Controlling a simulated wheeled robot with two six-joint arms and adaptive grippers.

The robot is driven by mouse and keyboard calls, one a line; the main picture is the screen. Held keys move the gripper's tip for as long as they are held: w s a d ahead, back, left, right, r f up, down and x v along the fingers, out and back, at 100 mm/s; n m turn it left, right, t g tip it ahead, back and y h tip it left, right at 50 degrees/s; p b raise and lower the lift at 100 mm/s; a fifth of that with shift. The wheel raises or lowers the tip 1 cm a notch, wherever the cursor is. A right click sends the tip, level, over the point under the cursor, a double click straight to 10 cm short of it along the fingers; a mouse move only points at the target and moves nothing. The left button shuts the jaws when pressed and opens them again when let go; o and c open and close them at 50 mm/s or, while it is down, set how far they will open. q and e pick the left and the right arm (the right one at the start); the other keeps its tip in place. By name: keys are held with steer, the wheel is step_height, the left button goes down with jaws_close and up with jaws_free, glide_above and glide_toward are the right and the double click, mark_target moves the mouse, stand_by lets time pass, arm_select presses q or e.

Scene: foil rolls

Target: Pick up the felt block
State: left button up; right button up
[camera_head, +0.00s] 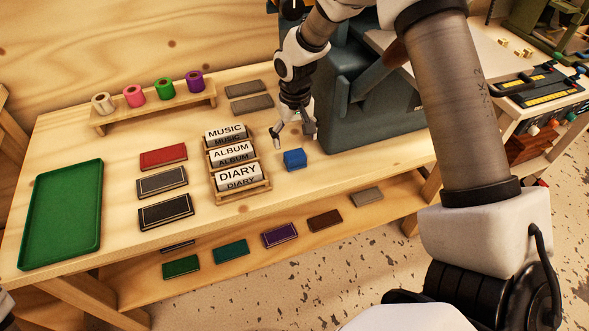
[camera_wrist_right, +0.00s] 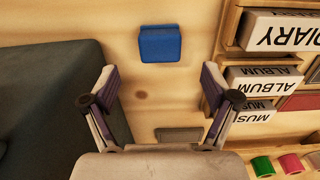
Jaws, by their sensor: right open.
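The felt block appears to be the small blue block (camera_head: 294,159) on the wooden table, just right of the rack of labelled rolls. It also shows in the right wrist view (camera_wrist_right: 160,43), near the top middle. My right gripper (camera_head: 294,133) is open and empty, pointing down behind the block. In the right wrist view its fingers (camera_wrist_right: 160,82) are spread wide, and the block lies beyond the tips, roughly centred between them. No contact shows. My left gripper is not in view.
A large dark grey-green machine (camera_head: 385,125) stands to the right. A green tray (camera_head: 62,212), dark and red flat pieces and a shelf of coloured foil rolls (camera_head: 163,90) lie farther left.

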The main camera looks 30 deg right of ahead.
mark_target(295, 154)
step_height(295, 154, down, 7)
steer(key=shift+f+p, duration=0.15)
steer(key=shift+p, duration=0.25)
steer(key=c, duration=1.2)
